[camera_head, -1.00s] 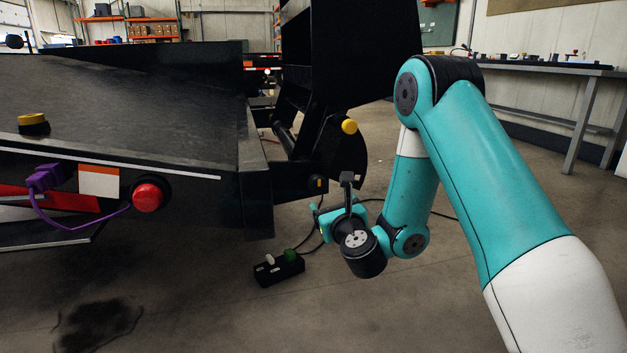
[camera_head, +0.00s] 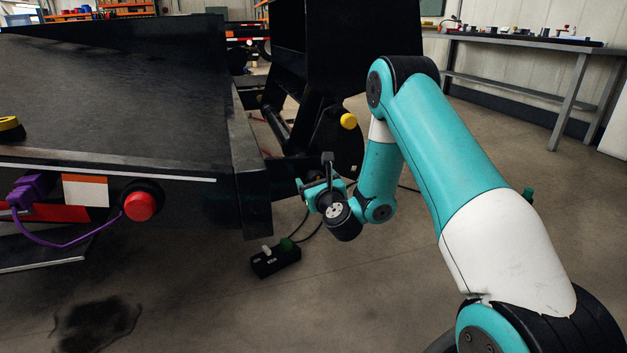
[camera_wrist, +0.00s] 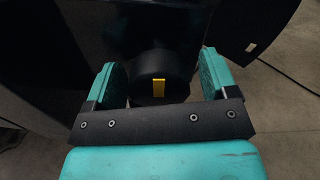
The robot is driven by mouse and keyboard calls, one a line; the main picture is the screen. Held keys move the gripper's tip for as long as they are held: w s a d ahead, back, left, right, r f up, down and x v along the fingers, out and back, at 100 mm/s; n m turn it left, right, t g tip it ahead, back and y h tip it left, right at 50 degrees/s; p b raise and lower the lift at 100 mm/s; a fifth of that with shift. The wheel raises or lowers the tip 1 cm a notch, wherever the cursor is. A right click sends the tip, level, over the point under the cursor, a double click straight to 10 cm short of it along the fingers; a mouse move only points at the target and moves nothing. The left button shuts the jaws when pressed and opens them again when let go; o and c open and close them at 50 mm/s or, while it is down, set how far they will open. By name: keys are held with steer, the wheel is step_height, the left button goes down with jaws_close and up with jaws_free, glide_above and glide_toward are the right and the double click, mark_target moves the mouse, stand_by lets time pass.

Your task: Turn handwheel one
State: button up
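A round black knob with a yellow mark (camera_wrist: 158,88) is on the dark trailer part in the wrist view; I take it as the handwheel, though no label shows. It appears between the two teal fingers of my gripper (camera_wrist: 160,62), with a gap on each side. The fingers are apart and not visibly touching it; how deep they reach around it is unclear. In the head view my gripper (camera_head: 313,188) is at the trailer's corner, and the knob is hidden behind it.
A red knob (camera_head: 140,206) and a purple plug with cable (camera_head: 28,190) are on the trailer's (camera_head: 110,110) end. A yellow knob (camera_head: 348,121) sits above my gripper. A black control box (camera_head: 275,262) lies on the floor. A workbench (camera_head: 530,38) stands back right; the floor between is open.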

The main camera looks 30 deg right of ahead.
steer(key=c, duration=0.8)
steer(key=shift+n, duration=0.3)
steer(key=n, duration=0.4)
steer(key=shift+r, duration=0.1)
steer(key=n+p, duration=0.1)
steer(key=n, duration=0.4)
steer(key=n+p, duration=0.1)
steer(key=n, duration=0.3)
steer(key=shift+r+p, duration=0.1)
steer(key=shift+p, duration=0.25)
steer(key=shift+n+p, duration=0.8)
steer(key=shift+n, duration=1.3)
